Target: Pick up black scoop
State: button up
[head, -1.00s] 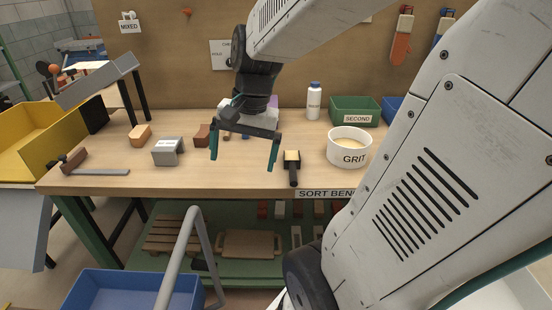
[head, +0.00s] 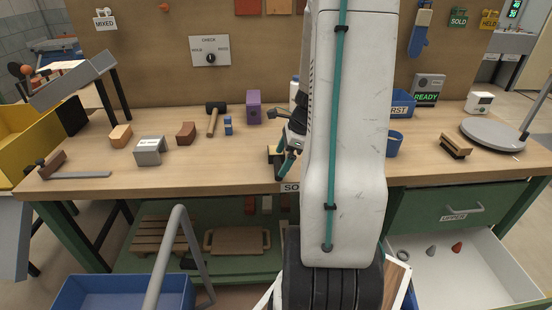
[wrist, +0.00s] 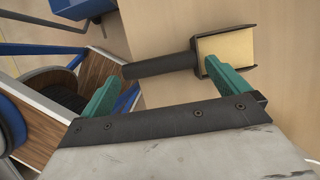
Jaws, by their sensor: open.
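The black scoop (wrist: 166,64) lies on the bench in the wrist view, its dark handle pointing left and its squarish head at the right, with a tan fill or surface inside. My gripper (wrist: 163,78) is open and empty. Its left teal finger is near the handle's free end, and its right finger overlaps the near edge of the scoop's head. The handle runs roughly from one fingertip toward the other, not across the gap. Contact cannot be told. In the head view my gripper (head: 285,165) is by the bench's front edge, and the scoop (head: 274,154) is partly hidden behind it.
My arm covers the middle of the bench (head: 90,188). A hammer (head: 213,118), purple block (head: 254,107) and grey bracket (head: 149,151) stand to the left. A blue tub (head: 394,145) and a brush (head: 455,146) are to the right. A drawer (head: 462,267) is open below.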

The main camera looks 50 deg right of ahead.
aim_at(278, 165)
jog(key=x, duration=0.3)
jog(key=shift+w+a+f, duration=0.1)
jog(key=shift+w+f, duration=0.05)
jog(key=shift+f, duration=0.05)
jog(key=c, duration=0.9)
jog(key=shift+o, duration=0.2)
jog(key=shift+r, duration=0.1)
